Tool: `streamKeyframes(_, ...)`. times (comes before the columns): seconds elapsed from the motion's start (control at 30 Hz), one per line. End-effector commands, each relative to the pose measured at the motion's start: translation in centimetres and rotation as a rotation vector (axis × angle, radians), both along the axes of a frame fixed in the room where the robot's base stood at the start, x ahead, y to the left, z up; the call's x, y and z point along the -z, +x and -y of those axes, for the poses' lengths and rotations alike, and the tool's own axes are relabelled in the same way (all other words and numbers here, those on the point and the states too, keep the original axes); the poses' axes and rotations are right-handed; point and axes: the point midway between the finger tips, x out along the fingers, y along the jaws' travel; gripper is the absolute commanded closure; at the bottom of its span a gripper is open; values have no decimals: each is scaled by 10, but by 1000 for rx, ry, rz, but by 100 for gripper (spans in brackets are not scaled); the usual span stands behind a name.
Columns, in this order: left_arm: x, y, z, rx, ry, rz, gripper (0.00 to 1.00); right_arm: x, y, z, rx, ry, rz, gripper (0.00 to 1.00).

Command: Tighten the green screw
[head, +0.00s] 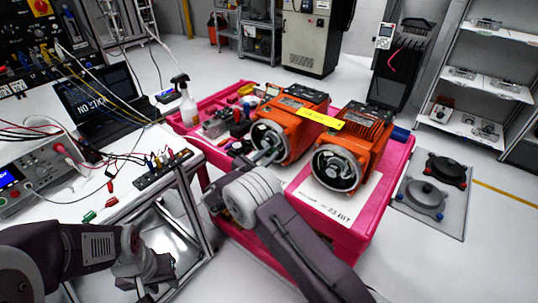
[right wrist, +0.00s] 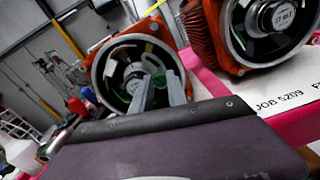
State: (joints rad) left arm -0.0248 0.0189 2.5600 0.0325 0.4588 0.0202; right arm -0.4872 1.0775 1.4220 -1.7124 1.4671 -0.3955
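Two orange servo motors stand on the pink cart, a left one (head: 290,103) and a right one (head: 372,128), with round open encoder ends facing me.
The pink cart (head: 372,222) holds a paper sheet (head: 335,205) and, at its back left, loose tools and a spray bottle (head: 187,105). The left bench carries a laptop (head: 98,95), a power supply (head: 35,175) and loose cables. The floor right of the cart has a grey mat (head: 435,205).

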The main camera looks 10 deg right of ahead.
Motion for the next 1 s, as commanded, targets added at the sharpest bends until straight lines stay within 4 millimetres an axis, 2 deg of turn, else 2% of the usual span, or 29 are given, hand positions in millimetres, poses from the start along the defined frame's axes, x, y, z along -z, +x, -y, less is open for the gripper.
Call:
streamKeyframes(0.17, 4, 0, 0, 0, 0, 0, 64, 2, 0, 0, 1, 11, 13, 100)
streamKeyframes(0.37, 17, 0, 0, 0, 0, 0, 64, 5, 0, 0, 1, 65, 81, 100)
streamKeyframes(0.67, 54, 0, 0, 0, 0, 0, 64, 8, 0, 0, -1, 223, 285, 100)
streamKeyframes(1.0, 106, 0, 0, 0, 0, 0, 64, 10, -1, 0, -1, 424, 540, 100)
